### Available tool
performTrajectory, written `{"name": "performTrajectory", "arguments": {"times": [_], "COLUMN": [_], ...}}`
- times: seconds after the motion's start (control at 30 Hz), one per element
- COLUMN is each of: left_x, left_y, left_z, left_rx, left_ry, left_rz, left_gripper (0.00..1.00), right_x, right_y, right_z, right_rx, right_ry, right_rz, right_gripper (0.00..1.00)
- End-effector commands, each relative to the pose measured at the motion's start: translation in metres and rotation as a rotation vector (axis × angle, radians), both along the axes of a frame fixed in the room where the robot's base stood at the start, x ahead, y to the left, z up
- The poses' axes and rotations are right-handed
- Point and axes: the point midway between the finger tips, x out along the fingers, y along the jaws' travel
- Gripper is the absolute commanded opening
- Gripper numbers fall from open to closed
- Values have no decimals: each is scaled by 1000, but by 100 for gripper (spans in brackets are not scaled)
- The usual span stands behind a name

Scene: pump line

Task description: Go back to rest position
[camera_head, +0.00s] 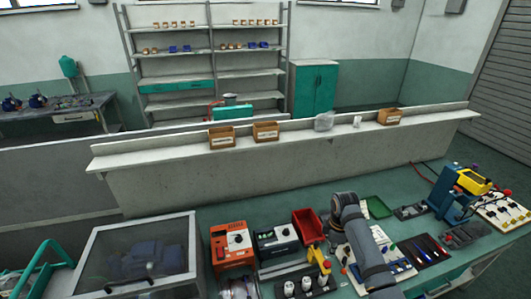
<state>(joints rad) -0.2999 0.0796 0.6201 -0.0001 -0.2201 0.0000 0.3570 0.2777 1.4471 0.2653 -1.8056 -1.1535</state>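My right arm reaches up from the bottom edge over the green bench (290,215). Its dark wrist and gripper (333,248) point down above the bench, between the red bin and the white board. The fingers are small and dark here, so I cannot tell whether they are open or shut, or whether they hold anything. My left gripper is not in view.
Under and around the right arm are a red bin (308,227), a yellow tool (318,258), a white board (398,264) and a green tray (378,207). An orange device (231,245) and a clear-lidded case (137,255) stand left. A ledge (290,142) runs behind.

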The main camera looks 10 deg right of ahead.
Motion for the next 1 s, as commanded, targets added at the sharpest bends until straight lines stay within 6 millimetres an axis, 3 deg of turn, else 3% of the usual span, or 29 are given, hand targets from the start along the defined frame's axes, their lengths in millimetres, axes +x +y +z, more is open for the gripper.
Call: {"name": "performTrajectory", "arguments": {"times": [0.07, 0.23, 0.5, 0.87, 0.9, 1.0], "left_x": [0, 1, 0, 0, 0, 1], "left_y": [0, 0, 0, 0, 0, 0], "left_z": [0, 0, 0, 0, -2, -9], "left_rx": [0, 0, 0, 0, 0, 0], "left_ry": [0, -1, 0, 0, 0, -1], "left_rz": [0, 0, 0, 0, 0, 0], "left_gripper": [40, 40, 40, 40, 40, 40], "right_x": [-12, -71, -143, -202, -205, -197], "right_y": [6, 35, 64, 78, 78, 75], "right_z": [-8, -26, -11, 31, 30, -3], "right_rx": [-8, -29, 14, 98, 102, 95], "right_ry": [-8, -99, -226, -326, -331, -320], "right_rz": [-40, -302, -670, -1011, -1037, -1034], "right_gripper": [0, 0, 0, 0, 0, 0]}}
